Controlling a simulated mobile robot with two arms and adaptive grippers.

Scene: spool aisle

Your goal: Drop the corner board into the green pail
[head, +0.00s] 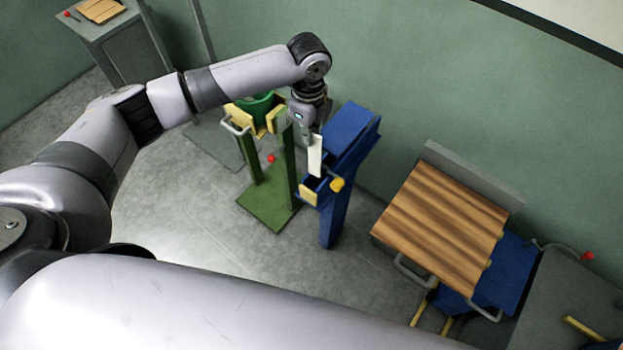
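My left arm reaches from the left, and its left gripper (313,137) points down near the middle of the view. It appears shut on the upper end of a pale, narrow corner board (315,158), which hangs nearly upright. The board is in front of the blue stand as seen here; I cannot tell whether it touches it. The green pail (256,106) sits in the top of a green stand, left of the gripper and partly hidden by my arm and yellow pieces. My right gripper is out of view.
The blue stand (352,132) with a yellow knob is right of the green stand (272,205). A striped wooden board (440,225) lies on a cart at right. A grey cabinet (115,40) stands at back left. Grey floor is open in the middle.

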